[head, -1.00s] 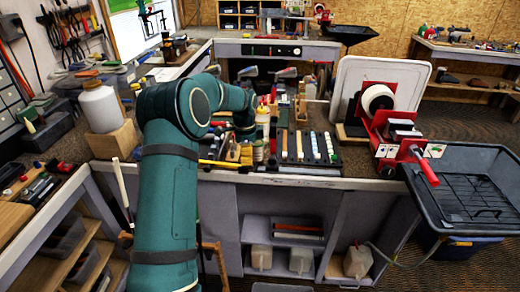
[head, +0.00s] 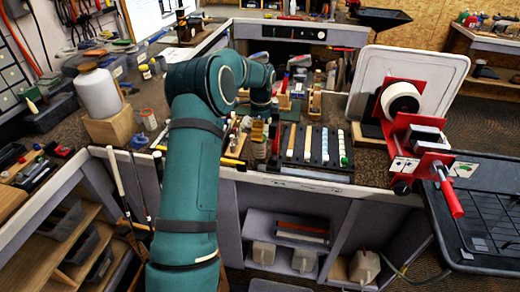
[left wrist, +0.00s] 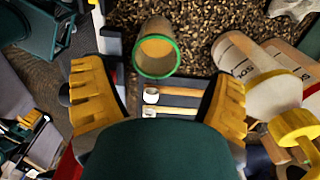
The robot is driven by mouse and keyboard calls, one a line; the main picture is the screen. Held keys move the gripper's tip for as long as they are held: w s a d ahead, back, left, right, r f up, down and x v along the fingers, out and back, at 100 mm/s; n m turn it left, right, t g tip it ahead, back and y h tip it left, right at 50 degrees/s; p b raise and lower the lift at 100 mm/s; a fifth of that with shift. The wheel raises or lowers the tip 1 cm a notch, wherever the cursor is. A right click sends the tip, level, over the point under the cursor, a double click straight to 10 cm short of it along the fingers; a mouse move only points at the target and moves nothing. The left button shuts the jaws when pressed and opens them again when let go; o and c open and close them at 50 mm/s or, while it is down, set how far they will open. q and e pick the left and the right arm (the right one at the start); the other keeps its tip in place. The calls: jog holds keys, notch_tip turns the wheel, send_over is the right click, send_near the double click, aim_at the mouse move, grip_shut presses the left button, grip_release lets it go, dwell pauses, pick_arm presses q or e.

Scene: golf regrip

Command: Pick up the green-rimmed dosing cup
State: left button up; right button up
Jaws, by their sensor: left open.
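The green-rimmed dosing cup (left wrist: 157,48) shows in the left wrist view, above the picture's middle, with its round rim towards the camera and a tan inside. My left gripper (left wrist: 160,95) is open, its yellow fingers spread to the left and right below the cup in that picture. Nothing is held between them. In the head view my left arm reaches over the bench, and I cannot make out the cup or the fingertips there. My right gripper is in neither view.
A dark tray with light sticks lies between the fingers in the wrist view. Pale labelled items (left wrist: 255,75) stand right of the cup.

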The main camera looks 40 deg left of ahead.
aim_at(260, 145)
pick_arm(q)
jog(key=shift+s+f, duration=0.15)
jog(key=shift+f, duration=1.5)
jog(key=shift+s+f, duration=0.15)
jog(key=shift+f, duration=1.45)
jog(key=c, duration=1.3)
